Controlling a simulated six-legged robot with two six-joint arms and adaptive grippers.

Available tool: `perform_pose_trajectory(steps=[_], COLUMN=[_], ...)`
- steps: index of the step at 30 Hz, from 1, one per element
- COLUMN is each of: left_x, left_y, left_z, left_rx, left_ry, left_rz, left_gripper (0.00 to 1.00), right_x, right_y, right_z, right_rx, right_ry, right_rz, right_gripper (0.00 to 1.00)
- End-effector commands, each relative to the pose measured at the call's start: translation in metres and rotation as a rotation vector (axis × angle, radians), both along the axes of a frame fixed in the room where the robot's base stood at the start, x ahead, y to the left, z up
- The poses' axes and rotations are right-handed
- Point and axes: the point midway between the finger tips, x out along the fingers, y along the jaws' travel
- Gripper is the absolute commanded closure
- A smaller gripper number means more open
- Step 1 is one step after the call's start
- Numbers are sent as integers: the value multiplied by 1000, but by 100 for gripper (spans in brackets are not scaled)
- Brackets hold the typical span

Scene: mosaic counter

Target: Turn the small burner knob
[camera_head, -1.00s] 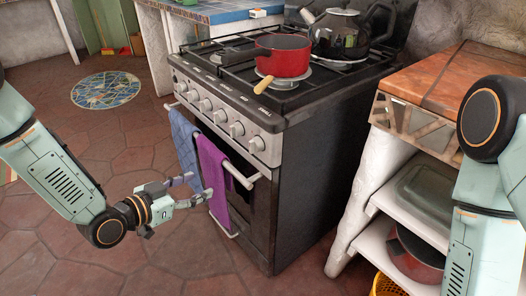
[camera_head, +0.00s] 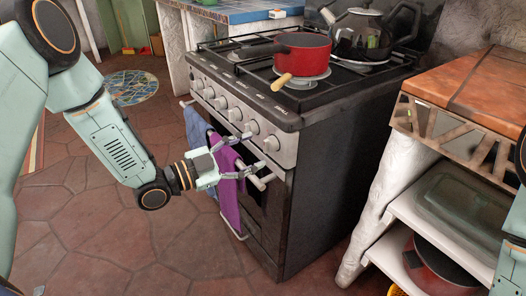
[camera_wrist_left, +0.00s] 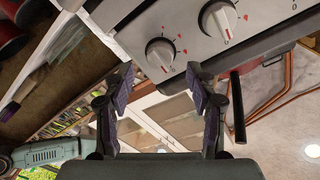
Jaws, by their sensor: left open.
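The stove's front panel (camera_head: 243,113) carries a row of several white knobs. A near-end knob (camera_head: 272,144) and its neighbour (camera_head: 252,127) are close to my left gripper (camera_head: 254,152). In the left wrist view one knob (camera_wrist_left: 161,54) lies just beyond the gap between the fingertips (camera_wrist_left: 160,76), and another knob (camera_wrist_left: 218,19) is up to the right. The gripper is open and empty, and seems apart from the knobs. Which knob serves the small burner I cannot tell. My right gripper is out of view.
A red pot (camera_head: 303,54) and a dark kettle (camera_head: 364,32) stand on the stove. A purple towel (camera_head: 227,190) and a blue towel (camera_head: 196,128) hang below the panel, close to my left gripper. A tiled counter with shelves (camera_head: 460,100) stands at right.

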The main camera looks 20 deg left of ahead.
Motion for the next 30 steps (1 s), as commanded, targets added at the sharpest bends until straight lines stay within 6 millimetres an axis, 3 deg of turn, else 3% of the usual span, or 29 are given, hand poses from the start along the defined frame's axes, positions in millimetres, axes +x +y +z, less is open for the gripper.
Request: perform_pose_trajectory(steps=[9,21,30], left_x=[26,29,29], left_y=[-25,-27,-27], left_z=[-1,1,0], left_rx=[1,0,0], left_ry=[-2,0,0], left_rz=[-6,-3,-3], left_gripper=[43,44,69], right_x=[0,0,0], right_y=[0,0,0], right_z=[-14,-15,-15], right_rx=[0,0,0], right_ry=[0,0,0], right_rz=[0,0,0], right_gripper=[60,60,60])
